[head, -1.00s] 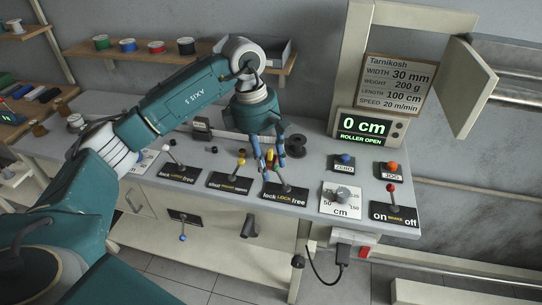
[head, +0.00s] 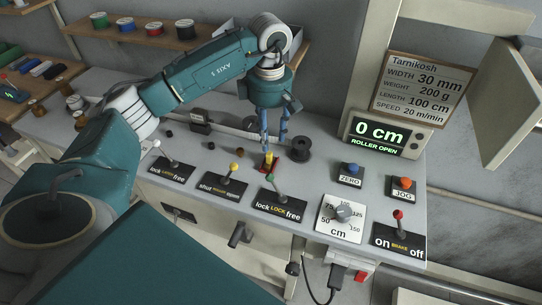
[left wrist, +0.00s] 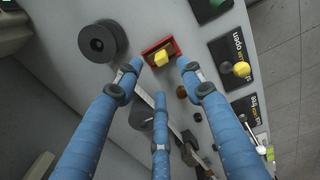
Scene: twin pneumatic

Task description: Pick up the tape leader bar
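A small yellow block (head: 269,158) sits on a red base (head: 272,169) on the grey bench top; it may be the tape leader bar, but I cannot tell for sure. My left gripper (head: 275,142) points down just above and behind it, its blue fingers open and empty. In the left wrist view the yellow block (left wrist: 161,58) and red base (left wrist: 150,48) lie just beyond the gap between the spread fingertips of the left gripper (left wrist: 160,75), with no visible contact. My right gripper is out of view.
A black reel (head: 301,148) stands right of the fingers. Levers with labels line the front, including a green-knobbed lock lever (head: 270,178) and a yellow-knobbed lever (head: 234,167). A dial (head: 343,212) and a display (head: 380,134) reading 0 cm, ROLLER OPEN are at the right.

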